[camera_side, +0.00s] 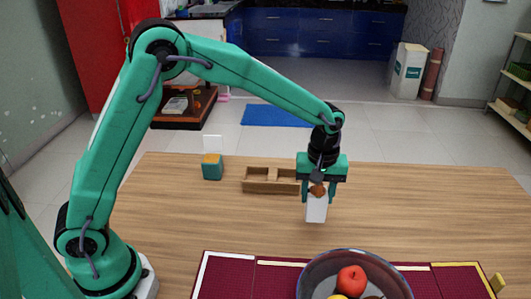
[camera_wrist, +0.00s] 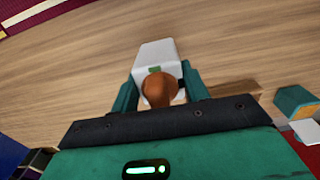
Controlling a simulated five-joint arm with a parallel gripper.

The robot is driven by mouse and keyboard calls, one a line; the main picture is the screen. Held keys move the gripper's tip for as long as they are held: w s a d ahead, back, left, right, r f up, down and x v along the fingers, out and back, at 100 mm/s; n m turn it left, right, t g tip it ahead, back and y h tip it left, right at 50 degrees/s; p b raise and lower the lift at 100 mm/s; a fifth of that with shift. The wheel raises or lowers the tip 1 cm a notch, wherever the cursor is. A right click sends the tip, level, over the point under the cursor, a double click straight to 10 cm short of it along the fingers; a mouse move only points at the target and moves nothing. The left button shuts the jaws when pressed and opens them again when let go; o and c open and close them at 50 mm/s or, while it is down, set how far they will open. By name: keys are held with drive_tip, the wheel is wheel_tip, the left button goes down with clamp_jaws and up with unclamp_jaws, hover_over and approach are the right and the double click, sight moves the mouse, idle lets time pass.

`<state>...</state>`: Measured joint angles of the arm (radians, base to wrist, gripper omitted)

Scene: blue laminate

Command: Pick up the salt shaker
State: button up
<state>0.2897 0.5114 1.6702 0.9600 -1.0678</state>
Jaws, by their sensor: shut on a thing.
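The salt shaker has a white, boxy body (camera_side: 316,209) and a rounded brown top. It also shows in the wrist view (camera_wrist: 157,55), slightly tilted in the picture. My gripper (camera_side: 319,197) is shut on it, with one green finger on each side; the fingers also show in the wrist view (camera_wrist: 158,82). The brown top is towards my palm and the white body points down past the fingertips. I cannot tell whether its lower end touches the table or hangs just above it.
A wooden compartment tray (camera_side: 270,187) is just left of my gripper. A teal and orange container (camera_side: 212,170) stands further left. In front, a bowl (camera_side: 395,283) holding a red apple (camera_side: 351,279) and other fruit rests on a dark red mat (camera_side: 235,278). The table's right side is clear.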

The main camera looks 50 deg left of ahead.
drive_tip(key=s+d+r, duration=0.6)
drive_tip(key=s+d, duration=0.1)
drive_tip(key=shift+s, duration=0.25)
